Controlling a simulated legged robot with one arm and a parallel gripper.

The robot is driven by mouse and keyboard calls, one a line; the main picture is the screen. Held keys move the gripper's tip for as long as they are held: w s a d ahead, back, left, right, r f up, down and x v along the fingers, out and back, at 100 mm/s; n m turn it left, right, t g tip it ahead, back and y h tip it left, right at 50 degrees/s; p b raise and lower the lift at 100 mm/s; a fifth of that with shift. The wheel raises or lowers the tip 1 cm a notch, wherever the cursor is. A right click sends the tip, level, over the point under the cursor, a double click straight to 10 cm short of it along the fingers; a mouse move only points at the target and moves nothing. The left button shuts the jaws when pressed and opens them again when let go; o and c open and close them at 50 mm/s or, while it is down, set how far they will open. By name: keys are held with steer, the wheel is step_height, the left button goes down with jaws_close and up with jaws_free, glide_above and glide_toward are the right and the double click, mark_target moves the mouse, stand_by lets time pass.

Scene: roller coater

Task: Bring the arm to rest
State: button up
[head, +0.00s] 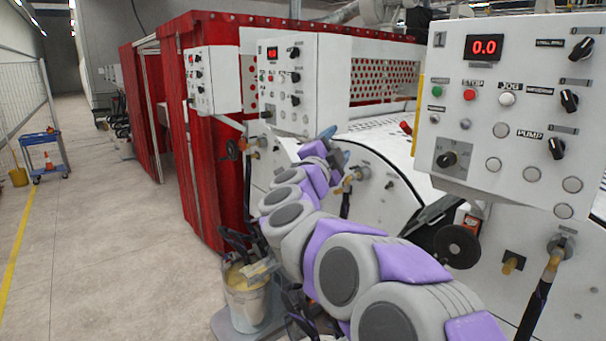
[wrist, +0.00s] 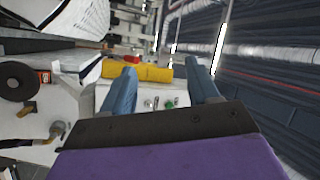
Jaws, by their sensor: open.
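My arm, grey and purple, reaches from the bottom right of the head view up to the middle, in front of the white roller coater (head: 375,180). My gripper (head: 336,140) is at its far end, small and partly hidden by the wrist. In the wrist view my gripper (wrist: 165,88) shows two blue fingers spread apart with nothing between them. Beyond the fingers are a yellow part (wrist: 150,72) and a pale panel with a green button. No contact with the machine is visible.
A control panel (head: 500,100) reading 0.0 stands close on the right. Other panels (head: 290,85) are behind the gripper. A blue cart (head: 44,158) is far left. The floor (head: 100,250) on the left is clear.

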steer(key=s+a+f+n+y+b, duration=0.2)
steer(key=s+a+f+n+y, duration=0.3)
steer(key=a+n+y, duration=0.7)
steer(key=s+f+n+g+y+b, duration=0.35)
steer(key=s+f+n+g, duration=0.3)
steer(key=s+f, duration=0.75)
steer(key=s+d+f+g+h, duration=0.2)
steer(key=s+d+f+g, duration=0.2)
steer(key=s, duration=0.7)
steer(key=s+d+f+g+h+b, duration=0.1)
steer(key=s+d+f+g, duration=0.4)
steer(key=s+f, duration=0.6)
steer(key=s+d+f+g+h+b, duration=0.1)
steer(key=s+d+f+g, duration=0.3)
steer(key=s+d+f, duration=0.4)
steer(key=s+f+h, duration=0.1)
steer(key=s, duration=0.2)
steer(key=shift+s+d+f+g+h, duration=0.15)
steer(key=shift+s+d+g+h, duration=0.2)
steer(key=shift+s, duration=0.05)
steer(key=shift+o, duration=0.3)
